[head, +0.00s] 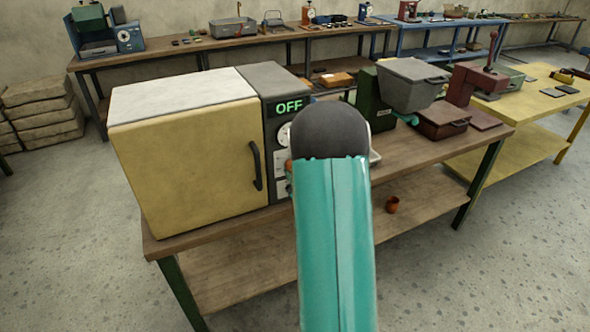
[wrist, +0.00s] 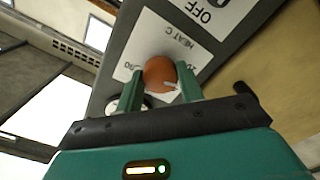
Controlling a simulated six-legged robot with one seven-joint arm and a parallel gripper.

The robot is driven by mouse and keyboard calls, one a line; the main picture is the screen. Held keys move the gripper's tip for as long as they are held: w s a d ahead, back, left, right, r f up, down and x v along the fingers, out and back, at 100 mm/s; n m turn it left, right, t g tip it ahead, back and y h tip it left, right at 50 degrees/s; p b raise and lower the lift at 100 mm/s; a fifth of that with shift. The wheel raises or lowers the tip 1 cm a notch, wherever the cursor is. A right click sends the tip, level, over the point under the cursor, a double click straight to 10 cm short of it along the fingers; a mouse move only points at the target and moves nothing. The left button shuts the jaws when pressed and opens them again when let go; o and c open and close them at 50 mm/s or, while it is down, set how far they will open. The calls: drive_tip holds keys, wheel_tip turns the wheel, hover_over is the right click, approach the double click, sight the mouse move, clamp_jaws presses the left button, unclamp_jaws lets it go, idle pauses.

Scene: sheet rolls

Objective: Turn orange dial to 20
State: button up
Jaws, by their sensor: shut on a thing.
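The orange dial (wrist: 160,72) sits on the grey control panel, beside a white label (wrist: 178,35) reading "HEAT C". A small pale mark shows near the dial's edge; numbers beside it are partly hidden and hard to read. My gripper (wrist: 158,84) is shut on the dial, one green finger on each side. In the head view my teal arm covers the gripper and nearly all of the dial; a sliver of orange (head: 289,166) shows at the arm's left edge. The panel belongs to a yellow oven-like box (head: 185,160) whose display (head: 289,106) reads "OFF".
The box has a black door handle (head: 255,165) left of the panel. A green machine with a grey hopper (head: 410,85) and a dark red press (head: 470,95) stand to the right on the same wooden bench (head: 425,190). A small orange-brown cup (head: 392,205) is on the lower shelf.

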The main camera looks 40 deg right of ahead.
drive_tip(key=shift+n, duration=1.1)
drive_tip(key=o, duration=1)
drive_tip(key=v, duration=1.3)
drive_tip(key=shift+s+a+r, duration=0.1)
drive_tip(key=shift+s+a, duration=0.05)
drive_tip(key=shift+s, duration=0.2)
drive_tip(key=shift+w, duration=0.1)
